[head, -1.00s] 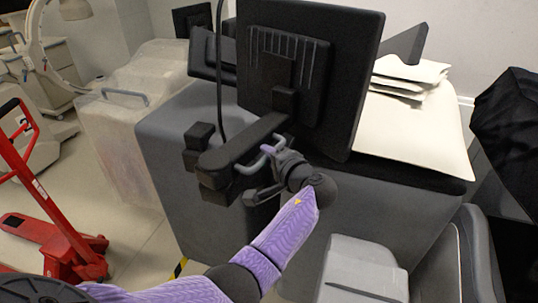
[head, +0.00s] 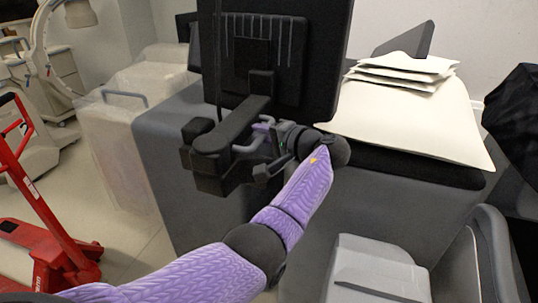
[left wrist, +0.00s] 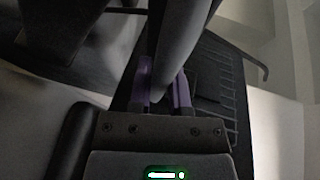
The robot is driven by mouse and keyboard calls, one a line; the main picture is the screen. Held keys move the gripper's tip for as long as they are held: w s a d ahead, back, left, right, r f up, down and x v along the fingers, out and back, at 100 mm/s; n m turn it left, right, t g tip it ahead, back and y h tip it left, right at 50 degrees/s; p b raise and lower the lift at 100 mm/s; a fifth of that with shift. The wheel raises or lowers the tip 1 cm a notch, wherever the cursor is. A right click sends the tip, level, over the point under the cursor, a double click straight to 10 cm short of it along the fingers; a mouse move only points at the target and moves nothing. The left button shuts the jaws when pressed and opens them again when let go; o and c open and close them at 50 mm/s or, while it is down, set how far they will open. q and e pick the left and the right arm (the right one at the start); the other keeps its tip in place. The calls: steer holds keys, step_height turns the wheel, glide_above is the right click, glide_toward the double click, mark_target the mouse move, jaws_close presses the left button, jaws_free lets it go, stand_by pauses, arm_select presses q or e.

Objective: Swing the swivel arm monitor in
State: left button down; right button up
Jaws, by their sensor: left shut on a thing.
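The monitor (head: 318,55) shows its dark back in the head view, upright on a black swivel arm (head: 232,124) above a grey cart. A grey handle (head: 246,146) sticks out beside the swivel arm. My left gripper (head: 265,136) is at this handle, behind the monitor. In the left wrist view its two purple fingers (left wrist: 163,88) are shut on a rounded grey bar (left wrist: 178,45), which looks like the same handle. The monitor's screen side is hidden. My right gripper is not in view.
White papers and a pale pad (head: 415,110) lie on the cart (head: 165,140) right of the monitor. A red pallet truck (head: 50,235) stands at left, near a plastic-covered cart (head: 125,150). A grey chair-like thing (head: 375,268) is at lower right.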

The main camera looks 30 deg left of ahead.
arm_select(q)
steer(key=shift+a+f, duration=0.1)
steer(key=c, duration=1)
jaws_free()
steer(key=o, duration=0.4)
steer(key=v, duration=1)
steer(key=shift+b, duration=0.35)
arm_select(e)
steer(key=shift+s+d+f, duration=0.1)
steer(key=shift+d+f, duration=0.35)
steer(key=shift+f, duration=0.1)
